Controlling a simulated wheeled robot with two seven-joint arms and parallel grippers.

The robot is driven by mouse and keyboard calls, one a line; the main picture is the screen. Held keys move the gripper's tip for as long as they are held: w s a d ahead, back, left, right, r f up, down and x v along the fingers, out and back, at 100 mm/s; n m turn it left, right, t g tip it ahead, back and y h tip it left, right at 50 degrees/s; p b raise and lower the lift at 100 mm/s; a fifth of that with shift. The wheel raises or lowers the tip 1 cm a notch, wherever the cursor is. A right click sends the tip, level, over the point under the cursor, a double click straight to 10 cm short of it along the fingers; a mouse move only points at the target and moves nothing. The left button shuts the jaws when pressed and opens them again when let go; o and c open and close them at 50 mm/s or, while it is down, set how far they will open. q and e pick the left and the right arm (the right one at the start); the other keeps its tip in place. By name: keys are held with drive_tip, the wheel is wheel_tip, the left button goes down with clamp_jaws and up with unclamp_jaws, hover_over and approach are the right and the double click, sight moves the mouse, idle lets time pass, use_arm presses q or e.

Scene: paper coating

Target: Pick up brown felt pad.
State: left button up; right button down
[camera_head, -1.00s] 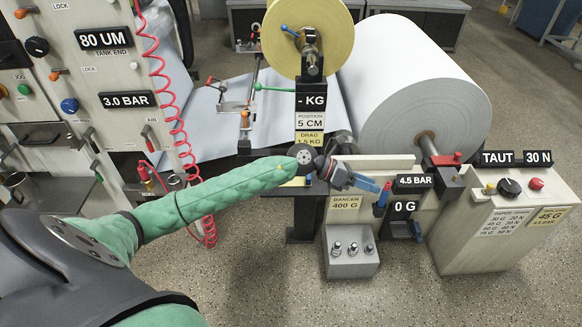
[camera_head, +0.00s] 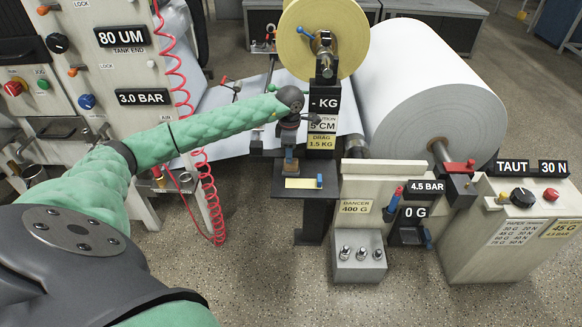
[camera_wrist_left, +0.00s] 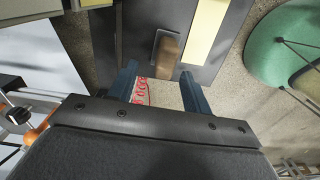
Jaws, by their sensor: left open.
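The brown felt pad (camera_wrist_left: 166,57) is a small brown block on a grey base, lying on a dark shelf (camera_wrist_left: 120,35) in the left wrist view. In the head view the pad (camera_head: 290,167) shows small on the shelf (camera_head: 303,191), just below my left gripper (camera_head: 289,150). My left gripper points down with its blue fingers apart. In the left wrist view the open gripper (camera_wrist_left: 159,72) has the pad ahead, roughly between its fingertips. Whether they touch it I cannot tell. My right gripper is not in view.
A yellow strip (camera_head: 302,183) lies on the shelf beside the pad. The post with the KG sign (camera_head: 324,103) stands close by. A red coiled hose (camera_head: 212,205) hangs to the left. The dancer panel (camera_head: 357,190) and white paper roll (camera_head: 435,90) stand right.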

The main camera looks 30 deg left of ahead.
sight(291, 166)
use_arm(q)
drive_tip(key=f, duration=0.5)
drive_tip(key=shift+s+d+f+p, duration=0.1)
drive_tip(key=shift+s+d+p, duration=0.15)
drive_tip(key=shift+d+p, duration=0.15)
drive_tip(key=shift+f, duration=0.35)
clamp_jaws()
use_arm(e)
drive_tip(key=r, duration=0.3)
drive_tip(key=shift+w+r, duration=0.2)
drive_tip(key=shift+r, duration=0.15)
